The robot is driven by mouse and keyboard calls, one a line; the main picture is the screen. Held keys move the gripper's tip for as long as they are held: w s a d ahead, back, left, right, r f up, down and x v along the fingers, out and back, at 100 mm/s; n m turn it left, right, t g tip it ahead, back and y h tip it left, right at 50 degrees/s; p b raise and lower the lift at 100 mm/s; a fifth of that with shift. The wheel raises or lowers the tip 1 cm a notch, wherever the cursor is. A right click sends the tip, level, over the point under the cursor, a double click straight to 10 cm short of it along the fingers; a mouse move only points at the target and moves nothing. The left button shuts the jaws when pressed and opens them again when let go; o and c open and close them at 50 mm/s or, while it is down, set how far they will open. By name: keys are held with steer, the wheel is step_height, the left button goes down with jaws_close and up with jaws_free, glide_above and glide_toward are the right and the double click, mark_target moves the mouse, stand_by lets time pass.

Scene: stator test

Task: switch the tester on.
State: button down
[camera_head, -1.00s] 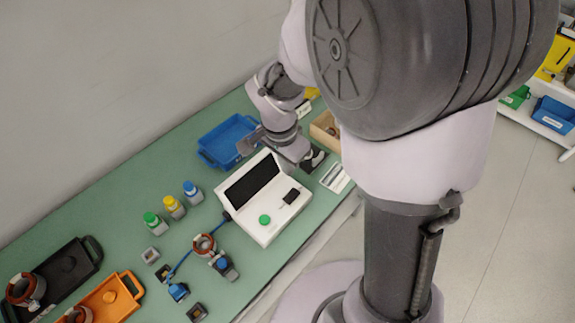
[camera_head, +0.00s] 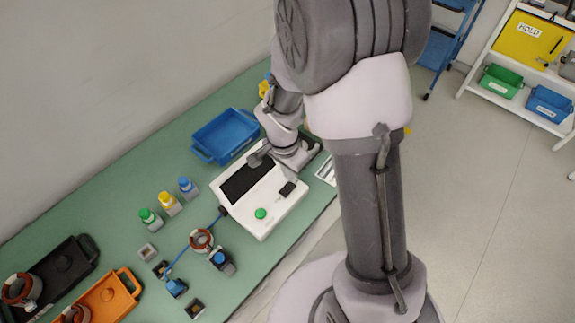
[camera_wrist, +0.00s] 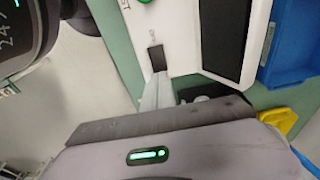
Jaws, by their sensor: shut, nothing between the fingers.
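The tester (camera_head: 266,222) is a white box on the green bench. It has a dark sloped panel (camera_head: 246,182), a green button (camera_head: 260,213) and a small black switch (camera_head: 288,188). In the wrist view the black switch (camera_wrist: 157,58) lies just ahead of my gripper (camera_wrist: 158,84), near the tester's edge. My gripper is shut and empty. Whether its tip touches the switch I cannot tell. In the head view my wrist is over the tester's far right side, and the fingertips are hard to make out.
A blue bin (camera_head: 224,136) stands behind the tester. A white tray (camera_head: 326,172) lies to its right. Several capped bottles (camera_head: 169,204), a copper-wound stator (camera_head: 201,240) and a blue cable are to the left. Black (camera_head: 49,274) and orange (camera_head: 108,299) trays sit at the lower left.

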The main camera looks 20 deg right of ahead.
mark_target(288, 189)
steer(key=shift+w+d+f+b, duration=0.15)
steer(key=shift+f+b, duration=0.15)
steer(key=shift+f, duration=0.85)
steer(key=shift+d+f+b, duration=0.1)
steer(key=shift+f+b, duration=0.15)
steer(key=shift+f, duration=0.85)
steer(key=shift+d+f+b, duration=0.15)
steer(key=shift+f+b, duration=0.25)
steer(key=shift+b, duration=0.45)
steer(key=shift+r, duration=0.15)
steer(key=shift+s+a, duration=0.2)
steer(key=shift+s+a+b, duration=0.2)
steer(key=shift+a+b, duration=0.1)
steer(key=shift+a, duration=0.3)
steer(key=shift+r, duration=0.1)
